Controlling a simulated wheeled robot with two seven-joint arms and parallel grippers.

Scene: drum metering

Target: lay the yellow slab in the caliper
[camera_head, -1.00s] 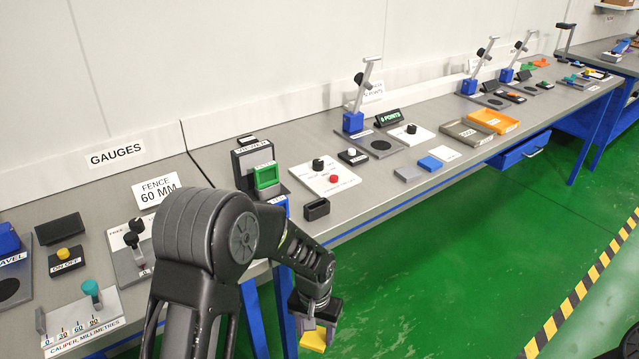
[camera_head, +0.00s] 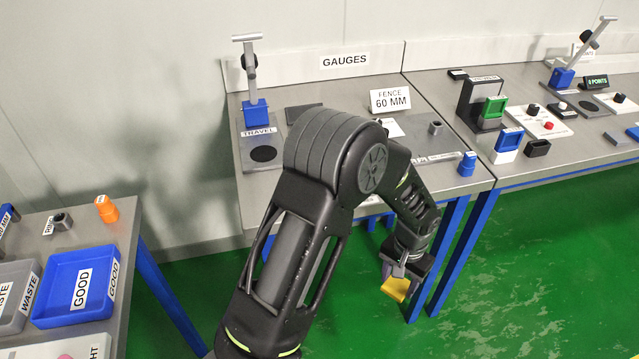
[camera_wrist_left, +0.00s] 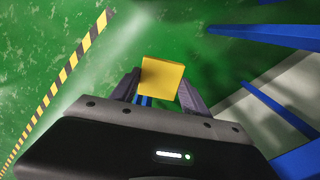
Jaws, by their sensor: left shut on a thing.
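My left gripper (camera_head: 396,282) is shut on the yellow slab (camera_head: 397,289), below and in front of the gauges bench edge in the head view. In the left wrist view the yellow slab (camera_wrist_left: 162,78) sits between the two fingers, over the green floor. The caliper is not visible in the current head view; my left arm covers the middle of the gauges bench, where it may be hidden. My right gripper is not in view.
A blue GOOD tray (camera_head: 75,287) stands on the bench at left. A floor gap separates the two benches. Blue bench legs (camera_head: 447,255) stand beside the gripper.

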